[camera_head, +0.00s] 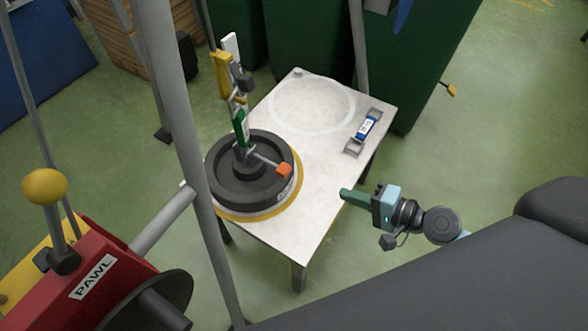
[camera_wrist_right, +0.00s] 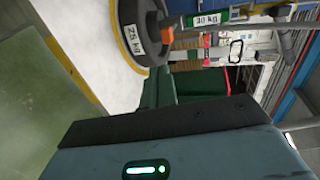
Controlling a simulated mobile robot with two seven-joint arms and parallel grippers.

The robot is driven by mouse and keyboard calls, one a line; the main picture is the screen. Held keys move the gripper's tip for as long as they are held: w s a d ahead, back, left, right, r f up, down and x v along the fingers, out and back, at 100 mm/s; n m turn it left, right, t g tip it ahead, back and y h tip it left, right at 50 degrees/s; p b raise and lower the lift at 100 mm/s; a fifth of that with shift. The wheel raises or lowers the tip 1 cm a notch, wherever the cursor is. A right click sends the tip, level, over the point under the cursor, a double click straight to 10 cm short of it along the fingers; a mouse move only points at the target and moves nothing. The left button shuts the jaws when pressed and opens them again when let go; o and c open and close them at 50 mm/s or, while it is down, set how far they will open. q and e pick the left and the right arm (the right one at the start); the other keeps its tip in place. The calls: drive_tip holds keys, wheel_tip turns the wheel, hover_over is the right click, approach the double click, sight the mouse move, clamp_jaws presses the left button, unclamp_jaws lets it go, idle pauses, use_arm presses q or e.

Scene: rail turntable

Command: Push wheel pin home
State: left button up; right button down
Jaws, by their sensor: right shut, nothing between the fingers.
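A dark grey wheel (camera_head: 240,182) lies flat on a yellow-rimmed base on the white table. A pin with an orange end (camera_head: 284,170) sticks out sideways from the hub, with a bare metal shank showing between them. In the right wrist view the orange end (camera_wrist_right: 133,40) shows against the wheel (camera_wrist_right: 152,18). My right gripper (camera_head: 345,194) is shut and empty, off the table's right edge, with its green fingers pointing left toward the wheel. The shut fingers (camera_wrist_right: 159,88) also show in the wrist view, apart from the pin. My left gripper is not in view.
The white table (camera_head: 290,222) is clear between wheel and gripper. A blue-labelled part with metal ends (camera_head: 363,131) lies at its right edge. A tall hanger (camera_head: 238,85) rises above the wheel. A grey post (camera_head: 180,120) and red PAWL box (camera_head: 85,280) stand left.

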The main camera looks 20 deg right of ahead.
approach(279, 166)
drive_tip(key=w+f, duration=0.1)
drive_tip(key=w+a+f+p, duration=0.1)
drive_tip(key=f, duration=0.1)
drive_tip(key=shift+a, duration=0.1)
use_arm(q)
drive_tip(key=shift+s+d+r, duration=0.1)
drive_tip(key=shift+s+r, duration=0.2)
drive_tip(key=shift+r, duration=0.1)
use_arm(e)
drive_tip(key=shift+w+a, duration=0.4)
drive_tip(key=shift+w, duration=0.05)
drive_tip(key=w+a, duration=0.2)
drive_tip(key=w+a+b, duration=0.1)
drive_tip(key=w, duration=0.2)
drive_tip(key=shift+a, duration=0.4)
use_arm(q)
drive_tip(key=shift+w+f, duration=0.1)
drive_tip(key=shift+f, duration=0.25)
use_arm(e)
drive_tip(key=shift+s+r, duration=0.1)
